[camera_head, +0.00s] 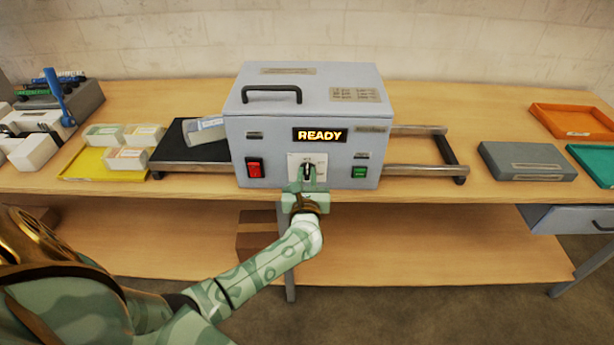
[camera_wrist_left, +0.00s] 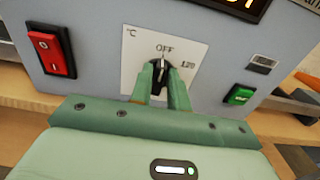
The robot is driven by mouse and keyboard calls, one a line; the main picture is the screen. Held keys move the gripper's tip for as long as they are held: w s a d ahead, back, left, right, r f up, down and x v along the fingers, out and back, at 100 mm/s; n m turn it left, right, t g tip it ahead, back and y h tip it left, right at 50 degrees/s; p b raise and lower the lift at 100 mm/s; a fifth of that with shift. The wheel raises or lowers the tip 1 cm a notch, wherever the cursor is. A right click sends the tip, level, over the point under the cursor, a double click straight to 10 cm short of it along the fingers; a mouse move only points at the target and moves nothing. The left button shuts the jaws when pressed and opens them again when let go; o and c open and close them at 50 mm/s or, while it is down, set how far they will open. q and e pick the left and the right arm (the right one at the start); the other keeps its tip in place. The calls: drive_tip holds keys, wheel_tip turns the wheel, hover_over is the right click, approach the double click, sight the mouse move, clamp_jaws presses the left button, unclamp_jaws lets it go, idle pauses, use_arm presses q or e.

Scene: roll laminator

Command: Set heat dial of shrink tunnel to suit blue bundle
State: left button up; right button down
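The shrink tunnel (camera_head: 300,110) is a grey box with a lit READY display (camera_head: 320,135). Its heat dial (camera_wrist_left: 162,68) is a black knob on a white plate marked °C, OFF and 120; its white pointer line is at OFF. My left gripper (camera_wrist_left: 160,82) has one finger on each side of the knob and appears shut on it. The gripper also shows in the head view (camera_head: 307,180), covering much of the dial. A pale bundle with a bluish label (camera_head: 206,129) lies tilted at the tunnel's left opening. My right gripper is out of view.
A red switch (camera_head: 255,168) and a green switch (camera_head: 359,172) flank the dial. A yellow tray (camera_head: 80,166) with several pale bundles is at left, beside a tool rack. A rail frame (camera_head: 420,169), grey box (camera_head: 526,161) and orange tray (camera_head: 572,121) are at right.

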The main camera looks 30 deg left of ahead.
use_arm(q)
clamp_jaws()
drive_tip(key=shift+m, duration=0.4)
drive_tip(key=m, duration=0.1)
drive_tip(key=m+p, duration=0.1)
drive_tip(key=m, duration=0.1)
drive_tip(key=m+p, duration=0.1)
drive_tip(key=shift+w+d+m, duration=0.15)
drive_tip(key=shift+d+m, duration=0.1)
drive_tip(key=shift+m, duration=0.05)
drive_tip(key=m+p, duration=0.1)
drive_tip(key=m, duration=0.5)
drive_tip(key=f+m+p, duration=0.1)
drive_tip(key=m+p, duration=0.1)
drive_tip(key=m, duration=0.4)
drive_tip(key=m+p, duration=0.1)
drive_tip(key=m, duration=0.5)
drive_tip(key=shift+d+f+p, duration=0.25)
drive_tip(key=shift+f+p, duration=0.15)
drive_tip(key=shift+m, duration=0.4)
